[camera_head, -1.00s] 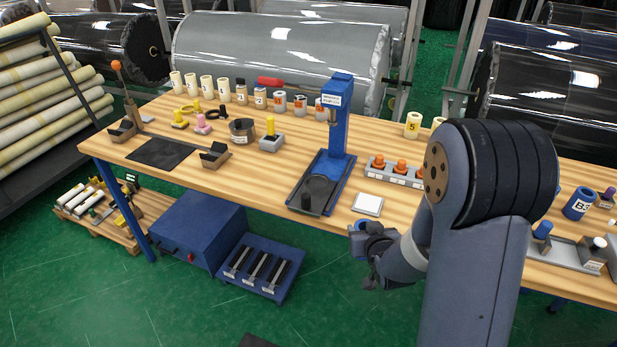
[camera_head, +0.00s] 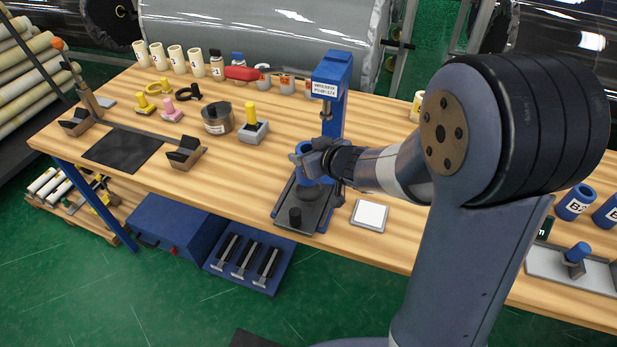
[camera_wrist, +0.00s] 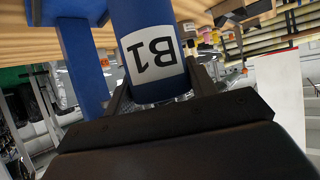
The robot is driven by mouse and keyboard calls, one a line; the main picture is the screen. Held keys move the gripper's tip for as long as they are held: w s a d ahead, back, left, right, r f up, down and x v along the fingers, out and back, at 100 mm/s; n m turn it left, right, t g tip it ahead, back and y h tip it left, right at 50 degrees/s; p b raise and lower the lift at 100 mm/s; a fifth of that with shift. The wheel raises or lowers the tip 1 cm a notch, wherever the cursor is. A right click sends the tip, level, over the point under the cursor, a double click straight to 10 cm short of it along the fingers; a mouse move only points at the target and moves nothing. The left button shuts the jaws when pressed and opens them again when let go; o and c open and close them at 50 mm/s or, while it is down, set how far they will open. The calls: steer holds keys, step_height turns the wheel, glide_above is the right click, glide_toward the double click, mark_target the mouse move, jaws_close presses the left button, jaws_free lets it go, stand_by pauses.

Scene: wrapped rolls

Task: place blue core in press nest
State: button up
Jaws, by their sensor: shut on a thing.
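The blue core (camera_wrist: 145,28), a cylinder with a white B1 label, is between my fingers in the wrist view. My gripper (camera_head: 308,160) is shut on it. In the head view a little of the blue core (camera_head: 303,148) shows at my fingertips, above the base of the blue press (camera_head: 334,98).
A yellow-topped holder (camera_head: 252,125) and a metal cup (camera_head: 216,118) stand to the left. Blue cores (camera_head: 574,203) stand at the far right.

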steer(key=shift+f+b, duration=0.85)
steer(key=shift+f, duration=2.2)
steer(key=shift+f, duration=0.15)
steer(key=o, duration=1)
steer(key=shift+o, duration=0.2)
steer(key=shift+r, duration=0.25)
steer(key=p+v, duration=0.2)
steer(key=v, duration=1)
steer(key=shift+f, duration=0.15)
